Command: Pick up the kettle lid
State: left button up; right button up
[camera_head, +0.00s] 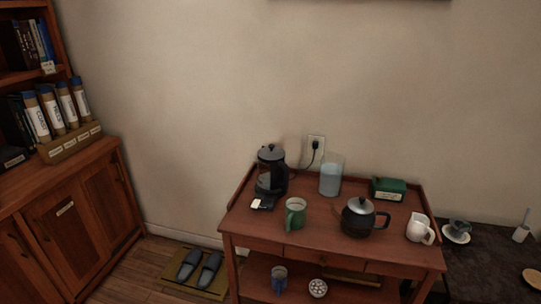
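A round dark pot (357,222) with a spout on its left and a loop handle on its right stands on the wooden cart (325,247). Its grey lid (361,206), with a small knob, sits on top of it. A tall black jug-like kettle (271,174) stands at the back left of the cart, with a dark lid (270,153) on it. I cannot tell for certain which of these two vessels is the task's kettle. Neither of my grippers is in view.
A green mug (295,212), a glass water container (331,176), a green box (388,188) and a white pitcher (418,228) surround the pot. A cord runs from the wall socket (316,147). A dark table (490,268) stands right, a bookcase (75,215) left.

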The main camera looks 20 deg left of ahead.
aim_at(272, 153)
jog(key=i+j, duration=0.2)
jog(key=j, duration=0.15)
jog(key=i+j, duration=0.45)
jog(key=j, duration=0.3)
